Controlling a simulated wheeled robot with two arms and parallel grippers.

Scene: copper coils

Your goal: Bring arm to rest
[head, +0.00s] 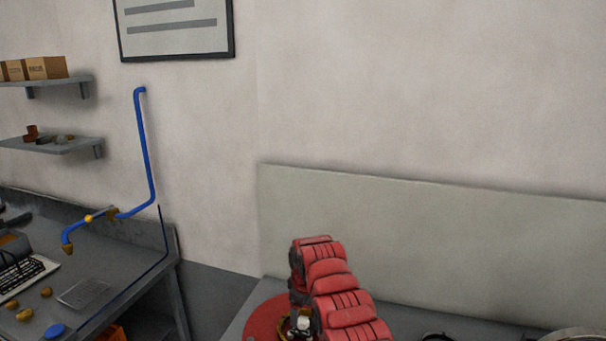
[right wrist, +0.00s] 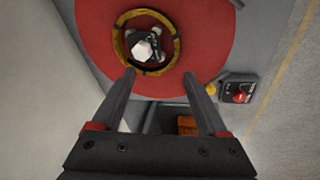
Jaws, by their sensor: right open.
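My right arm, with red covers, rises from the bottom of the head view and bends down over a red disc (head: 262,322). In the right wrist view the two fingers of my right gripper (right wrist: 158,78) are apart, with nothing between them. A copper-coloured ring (right wrist: 122,48) lies just beyond the fingertips, around a dark post with a white top (right wrist: 146,48) on the red disc (right wrist: 205,25). I cannot tell whether the fingertips touch the ring. In the head view my arm partly hides the ring and post. My left gripper is not in view.
A grey panel (head: 430,225) stands behind the right bench. On the left are a dark bench (head: 120,262) with a keyboard (head: 25,277), a blue pipe (head: 146,150) and wall shelves (head: 50,146).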

